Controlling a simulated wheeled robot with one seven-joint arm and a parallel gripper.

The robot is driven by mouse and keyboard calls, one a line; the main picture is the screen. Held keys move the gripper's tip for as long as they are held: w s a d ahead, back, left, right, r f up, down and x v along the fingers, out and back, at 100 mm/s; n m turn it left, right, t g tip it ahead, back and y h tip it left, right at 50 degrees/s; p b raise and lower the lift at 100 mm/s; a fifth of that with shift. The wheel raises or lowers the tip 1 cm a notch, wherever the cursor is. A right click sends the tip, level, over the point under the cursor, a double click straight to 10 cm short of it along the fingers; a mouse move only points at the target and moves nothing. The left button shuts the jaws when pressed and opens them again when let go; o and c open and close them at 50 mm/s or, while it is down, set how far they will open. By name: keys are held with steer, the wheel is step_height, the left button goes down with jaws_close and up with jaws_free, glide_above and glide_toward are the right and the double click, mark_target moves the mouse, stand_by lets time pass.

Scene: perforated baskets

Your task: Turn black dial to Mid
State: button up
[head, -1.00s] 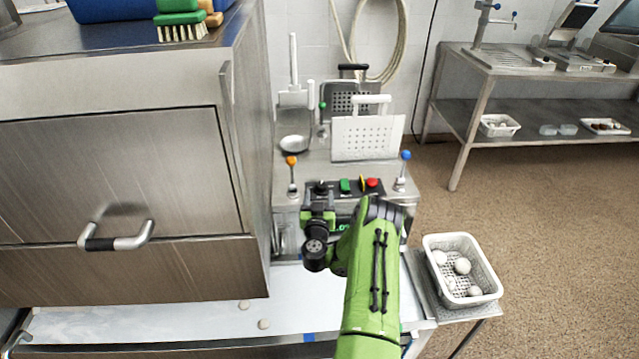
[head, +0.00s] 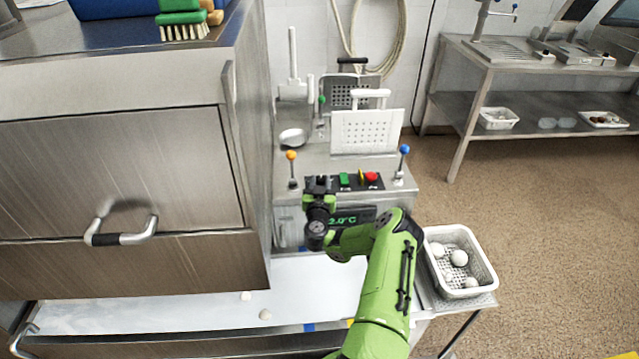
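The black control panel (head: 355,183) is on the front of the steel machine in the middle of the head view. It carries a green button (head: 344,180), a red button (head: 371,177) and a small yellow part between them. My gripper (head: 319,183) is at the panel's left end, with its dark fingertips over that spot. The black dial cannot be made out apart from the dark fingers. Whether the fingers touch or hold it, or are open or shut, I cannot tell. Below the panel, a green display (head: 345,220) shows digits ending in "2.0°C", partly covered by my arm.
An orange-knobbed lever (head: 291,156) stands left of the panel and a blue-knobbed lever (head: 404,150) stands right. A perforated white basket (head: 470,285) with pale balls is at right. A large steel cabinet (head: 120,170) borders the left side. A white perforated plate (head: 366,132) stands behind.

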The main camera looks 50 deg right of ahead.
steer(key=shift+d, duration=0.1)
steer(key=shift+c, duration=1.1)
steer(key=shift+w+r+n+t+y, duration=0.1)
steer(key=shift+w+n+t+y, duration=0.05)
steer(key=shift+n+t+y, duration=0.2)
steer(key=n+t+y+b, duration=0.1)
steer(key=b, duration=0.1)
steer(key=shift+d+f+b, duration=0.15)
steer(key=shift+f+b, duration=0.05)
steer(key=shift+b, duration=0.1)
steer(key=shift+f+n+t+y+b, duration=0.25)
steer(key=shift+t+y+b, duration=0.15)
steer(key=shift+b, duration=0.5)
steer(key=shift+s+r+n+t+y+b, duration=0.25)
steer(key=shift+n+t+y+b, duration=0.15)
steer(key=shift+b, duration=0.75)
steer(key=shift+d+r+y+b, duration=0.1)
steer(key=shift+r+y+b, duration=0.1)
steer(key=shift+y+b, duration=0.15)
